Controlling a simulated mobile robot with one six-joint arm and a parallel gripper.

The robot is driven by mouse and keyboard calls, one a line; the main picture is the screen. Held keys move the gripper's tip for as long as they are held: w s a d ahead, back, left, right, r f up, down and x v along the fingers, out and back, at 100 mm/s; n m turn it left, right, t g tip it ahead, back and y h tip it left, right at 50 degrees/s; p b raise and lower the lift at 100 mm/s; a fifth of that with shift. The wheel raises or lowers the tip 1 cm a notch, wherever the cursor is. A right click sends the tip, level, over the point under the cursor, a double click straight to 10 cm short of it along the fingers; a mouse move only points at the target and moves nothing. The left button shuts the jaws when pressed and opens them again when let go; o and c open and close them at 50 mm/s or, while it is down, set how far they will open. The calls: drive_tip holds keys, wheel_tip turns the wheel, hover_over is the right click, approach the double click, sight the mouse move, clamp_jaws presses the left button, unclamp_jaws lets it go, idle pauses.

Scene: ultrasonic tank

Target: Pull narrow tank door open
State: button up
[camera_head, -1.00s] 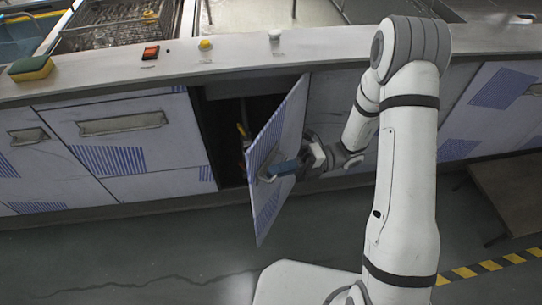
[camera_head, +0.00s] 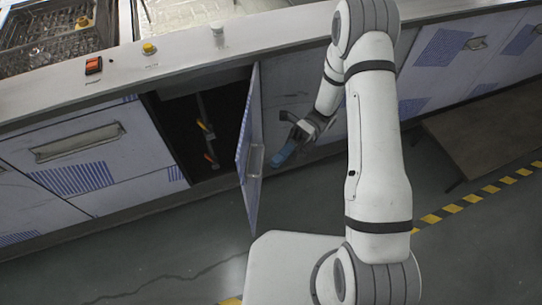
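The narrow tank door (camera_head: 250,140) stands swung out from the cabinet front, seen almost edge-on. Its metal handle (camera_head: 256,162) faces right. Behind the door the dark cabinet opening (camera_head: 185,125) shows, with pipes and orange-handled valves (camera_head: 207,126) inside. My gripper (camera_head: 281,156), with blue fingers, is just right of the door, on its handle side. A small gap shows between the fingers and the handle. The fingers overlap in this view, so their opening cannot be told.
A wide closed drawer front (camera_head: 75,150) is left of the opening. The counter (camera_head: 180,58) above carries an orange switch (camera_head: 93,66) and a yellow button (camera_head: 149,49). A brown board (camera_head: 485,140) lies at the right near yellow-black floor tape (camera_head: 470,200). The floor before the door is clear.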

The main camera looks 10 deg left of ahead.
drive_tip(key=shift+o, duration=0.7)
drive_tip(key=shift+a+f, duration=0.1)
drive_tip(key=shift+a, duration=0.05)
drive_tip(key=shift+w, duration=0.15)
drive_tip(key=v, duration=0.7)
drive_tip(key=shift+w+d, duration=0.25)
drive_tip(key=shift+d, duration=0.05)
drive_tip(key=shift+f, duration=0.1)
